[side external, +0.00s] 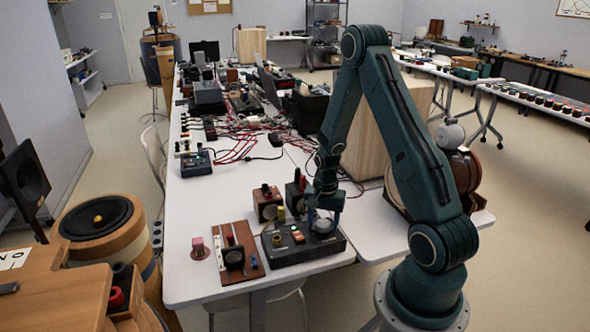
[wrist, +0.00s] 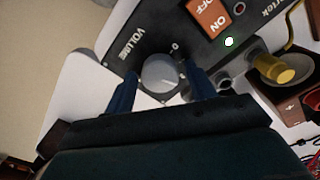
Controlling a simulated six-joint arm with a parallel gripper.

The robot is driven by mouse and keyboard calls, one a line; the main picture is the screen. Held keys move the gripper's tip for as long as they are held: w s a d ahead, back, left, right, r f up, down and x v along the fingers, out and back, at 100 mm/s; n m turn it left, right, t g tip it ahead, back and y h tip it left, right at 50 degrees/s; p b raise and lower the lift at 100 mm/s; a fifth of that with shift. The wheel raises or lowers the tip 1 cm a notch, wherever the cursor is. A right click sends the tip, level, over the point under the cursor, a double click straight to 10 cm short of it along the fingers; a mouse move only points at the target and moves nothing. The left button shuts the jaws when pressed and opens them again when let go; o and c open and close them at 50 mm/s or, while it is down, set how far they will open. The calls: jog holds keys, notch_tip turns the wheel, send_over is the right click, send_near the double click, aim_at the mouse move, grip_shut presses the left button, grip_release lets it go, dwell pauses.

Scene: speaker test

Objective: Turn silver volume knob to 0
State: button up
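The silver volume knob (wrist: 160,73) sits on a black speaker box (side external: 305,252), beside the printed word VOLUME (wrist: 132,42). A "0" mark (wrist: 174,47) is printed close to the knob's rim. The knob's pointer direction is not clear. My gripper (side external: 325,212) is above the right part of the box, pointing down. In the wrist view its blue fingers stand on either side of the knob, with narrow gaps visible. The fingers are apart, and I see no clear contact with the knob.
An orange ON/OFF switch (wrist: 210,14) and a small lit lamp (wrist: 228,41) are near the knob. A brown board with parts (side external: 234,256) lies left of the box. Red cables (side external: 240,140) clutter the table farther back.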

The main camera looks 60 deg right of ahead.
jog(key=c, duration=0.8)
jog(key=shift+o, duration=0.2)
jog(key=shift+n, duration=0.4)
jog(key=n, duration=0.3)
jog(key=shift+n, duration=0.3)
jog(key=n, duration=0.8)
jog(key=shift+n, duration=1.8)
